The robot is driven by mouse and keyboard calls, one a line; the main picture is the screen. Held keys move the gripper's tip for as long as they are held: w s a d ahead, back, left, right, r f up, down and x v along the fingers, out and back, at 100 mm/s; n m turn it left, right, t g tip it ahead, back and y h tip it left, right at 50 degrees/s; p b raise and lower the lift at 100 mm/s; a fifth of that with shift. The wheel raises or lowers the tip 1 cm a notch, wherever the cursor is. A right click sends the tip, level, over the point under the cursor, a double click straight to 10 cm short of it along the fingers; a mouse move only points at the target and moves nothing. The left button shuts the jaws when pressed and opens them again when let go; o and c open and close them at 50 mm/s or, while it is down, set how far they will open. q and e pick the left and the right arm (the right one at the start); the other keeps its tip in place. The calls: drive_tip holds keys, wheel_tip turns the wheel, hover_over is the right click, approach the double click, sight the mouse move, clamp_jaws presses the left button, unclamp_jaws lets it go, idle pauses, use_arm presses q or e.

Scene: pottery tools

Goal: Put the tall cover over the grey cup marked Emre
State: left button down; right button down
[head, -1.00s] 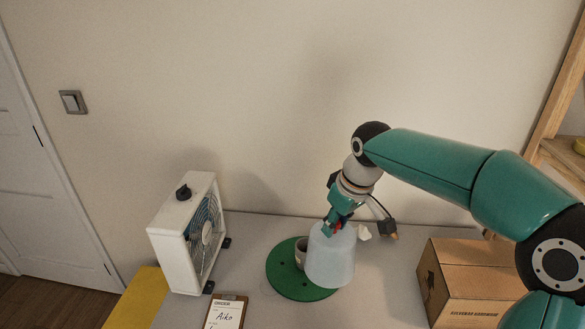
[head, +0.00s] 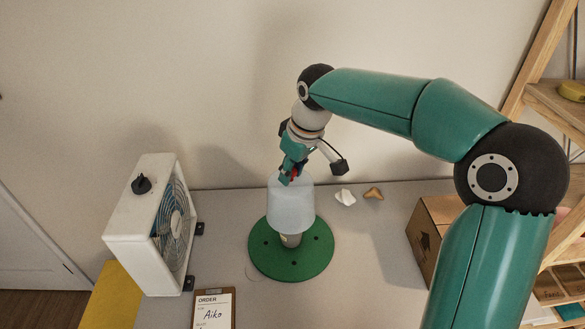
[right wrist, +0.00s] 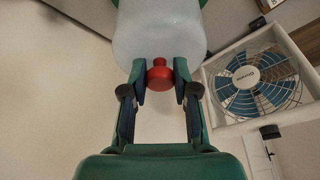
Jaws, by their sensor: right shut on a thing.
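The tall cover (head: 291,208) is a frosted, whitish dome with a red knob (right wrist: 159,75). My right gripper (head: 290,176) is shut on the knob and holds the cover upright; in the right wrist view both fingers (right wrist: 158,68) flank the knob. A greyish cup (head: 291,240) stands on a round green board (head: 262,262). Only its lower part shows below the cover's rim; the rest is hidden behind or inside the cover. I cannot read a name on the cup. My left gripper is not in view.
A white box fan (head: 150,225) stands left of the board, and an order clipboard (head: 212,312) reading Aiko lies in front. White (head: 345,197) and brown (head: 373,193) small pieces lie behind right. A cardboard box (head: 425,235) stands right; grey table between is clear.

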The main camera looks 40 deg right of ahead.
sight(292, 204)
wheel_tip(292, 204, down, 3)
drive_tip(key=shift+s+f+b, duration=0.1)
drive_tip(key=shift+b, duration=1)
drive_tip(key=shift+f+b, duration=2.95)
drive_tip(key=shift+f, duration=0.85)
drive_tip(key=c, duration=0.8)
unclamp_jaws()
drive_tip(key=v, duration=1.2)
drive_tip(key=shift+a, duration=0.1)
drive_tip(key=shift+r, duration=0.1)
